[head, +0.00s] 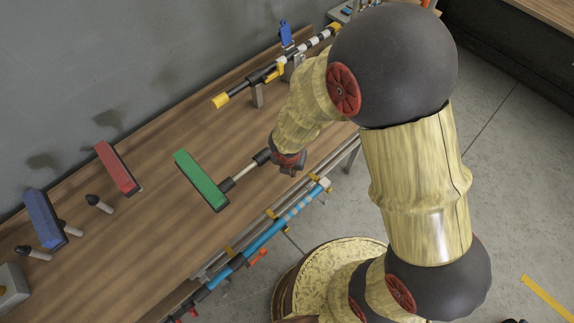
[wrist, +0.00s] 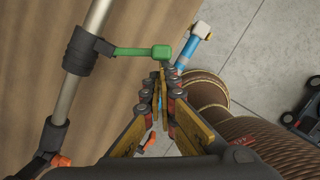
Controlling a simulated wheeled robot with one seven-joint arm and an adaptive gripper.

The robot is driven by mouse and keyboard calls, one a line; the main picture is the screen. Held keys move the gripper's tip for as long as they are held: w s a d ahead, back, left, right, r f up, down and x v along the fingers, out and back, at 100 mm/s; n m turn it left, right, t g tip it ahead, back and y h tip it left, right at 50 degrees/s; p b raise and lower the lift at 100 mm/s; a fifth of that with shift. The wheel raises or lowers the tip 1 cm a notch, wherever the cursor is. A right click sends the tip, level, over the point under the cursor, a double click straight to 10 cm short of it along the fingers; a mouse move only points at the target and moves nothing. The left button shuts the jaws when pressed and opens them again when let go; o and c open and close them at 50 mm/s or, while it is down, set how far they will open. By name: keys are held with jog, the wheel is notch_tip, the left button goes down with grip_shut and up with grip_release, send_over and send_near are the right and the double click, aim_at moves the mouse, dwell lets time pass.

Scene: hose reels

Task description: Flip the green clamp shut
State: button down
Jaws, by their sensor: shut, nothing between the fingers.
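The green clamp (wrist: 145,51) shows in the wrist view as a green lever standing out sideways from a black collar (wrist: 82,50) on a grey pipe (wrist: 97,18). Its squared free end lies just beyond my fingertips; I cannot tell whether they touch. My gripper (wrist: 163,72) is shut and empty. In the head view my gripper (head: 289,164) is over the front part of the bench, partly hidden by its own wrist. A green bar (head: 202,181) is left of it, beside a short rod with black collars; I cannot tell whether it is the same part.
A blue pipe (head: 265,243) with yellow and orange fittings runs along the bench's (head: 150,225) front edge. A striped pole (head: 265,77) stands farther back. Red (head: 118,167) and blue (head: 44,218) blocks are at left. Open floor (wrist: 265,55) is right of the blue pipe.

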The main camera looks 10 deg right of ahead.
jog(key=w+d+n+p, duration=0.1)
jog(key=n, duration=0.1)
jog(key=w+d+n+y+p, duration=0.1)
jog(key=p, duration=0.1)
jog(key=w+d+n+p, duration=0.1)
jog(key=n+p, duration=0.1)
jog(key=shift+r+n, duration=0.15)
jog(key=shift+n, duration=0.15)
jog(key=n+p, duration=0.1)
jog(key=w+n+p, duration=0.1)
jog(key=w+n+y+p, duration=0.1)
jog(key=shift+w+d+f+n, duration=0.2)
jog(key=shift+d+n, duration=0.05)
jog(key=shift+n, duration=0.05)
jog(key=shift+w+a, duration=0.1)
jog(key=shift+a, duration=0.05)
jog(key=shift+a, duration=0.65)
